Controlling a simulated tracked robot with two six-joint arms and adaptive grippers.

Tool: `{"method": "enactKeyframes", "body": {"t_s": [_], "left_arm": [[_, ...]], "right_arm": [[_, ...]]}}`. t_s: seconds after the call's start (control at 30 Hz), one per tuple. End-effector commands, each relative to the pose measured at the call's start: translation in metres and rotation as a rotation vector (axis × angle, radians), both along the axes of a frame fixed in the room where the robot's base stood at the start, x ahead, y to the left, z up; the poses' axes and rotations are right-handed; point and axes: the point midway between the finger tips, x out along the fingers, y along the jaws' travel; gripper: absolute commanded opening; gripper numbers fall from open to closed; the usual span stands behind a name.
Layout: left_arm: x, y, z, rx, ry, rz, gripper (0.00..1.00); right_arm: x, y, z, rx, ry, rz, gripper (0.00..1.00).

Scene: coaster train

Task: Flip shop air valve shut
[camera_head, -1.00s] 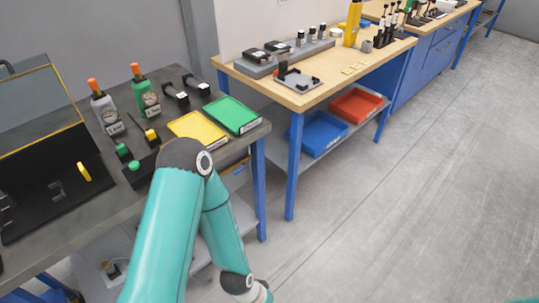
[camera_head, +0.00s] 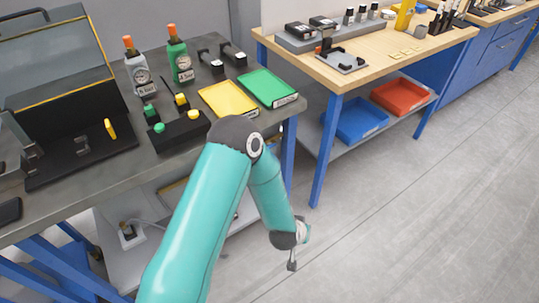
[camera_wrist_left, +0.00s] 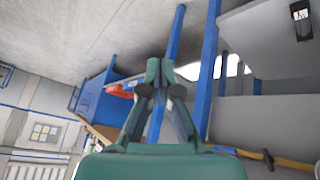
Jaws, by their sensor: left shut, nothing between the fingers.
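I cannot identify the shop air valve for certain. In the left wrist view a yellow bar with a dark piece on it (camera_wrist_left: 268,158) runs along the lower right, near the workbench underside; whether it belongs to the valve I cannot tell. A yellow strip also shows under the dark bench in the head view (camera_head: 172,188), partly hidden by my arm. My left gripper (camera_wrist_left: 158,66) is shut and empty, its fingers together. In the head view it (camera_head: 292,264) hangs low in front of the dark bench, apart from everything. My right gripper is not in view.
The dark bench (camera_head: 60,190) carries bottles, yellow and green trays (camera_head: 267,88), and a black machine with a yellow lever (camera_head: 110,128). A small boxed fitting (camera_head: 130,233) is on its lower shelf. Blue legs (camera_head: 325,150) flank the gap between benches. The floor at right is clear.

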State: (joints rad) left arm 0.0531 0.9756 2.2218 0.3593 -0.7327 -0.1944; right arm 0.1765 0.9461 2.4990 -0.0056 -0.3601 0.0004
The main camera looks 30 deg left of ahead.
Motion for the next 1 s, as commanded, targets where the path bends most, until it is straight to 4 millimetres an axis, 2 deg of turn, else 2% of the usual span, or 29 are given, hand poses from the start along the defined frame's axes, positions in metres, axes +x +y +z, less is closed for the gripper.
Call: {"method": "enactKeyframes", "body": {"t_s": [0.03, 0.1, 0.17, 0.23, 0.3, 0.4, 0.5, 0.67, 1.0], "left_arm": [[0.051, 0.018, -0.011, 0.089, -0.146, 0.079, 0.0], [0.106, 0.05, 0.01, 0.235, -0.33, 0.22, 0.0], [0.136, 0.075, 0.034, 0.36, -0.454, 0.351, 0.0], [0.152, 0.099, 0.062, 0.491, -0.554, 0.506, 0.0], [0.153, 0.115, 0.085, 0.6, -0.606, 0.649, 0.0], [0.145, 0.127, 0.109, 0.709, -0.627, 0.81, 0.0], [0.136, 0.132, 0.121, 0.767, -0.619, 0.901, 0.0], [0.131, 0.133, 0.129, 0.792, -0.611, 0.937, 0.0], [0.133, 0.137, 0.128, 0.789, -0.611, 0.935, 0.0]], "right_arm": [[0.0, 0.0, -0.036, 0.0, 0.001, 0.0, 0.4], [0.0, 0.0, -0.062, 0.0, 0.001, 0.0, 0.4], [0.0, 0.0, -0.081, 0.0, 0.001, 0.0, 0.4], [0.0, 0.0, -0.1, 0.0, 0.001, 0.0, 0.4], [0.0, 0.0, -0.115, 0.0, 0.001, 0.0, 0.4], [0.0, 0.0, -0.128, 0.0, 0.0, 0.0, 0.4], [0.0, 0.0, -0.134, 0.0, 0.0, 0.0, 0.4], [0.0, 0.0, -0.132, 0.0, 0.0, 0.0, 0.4], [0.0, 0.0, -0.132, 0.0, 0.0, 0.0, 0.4]]}}
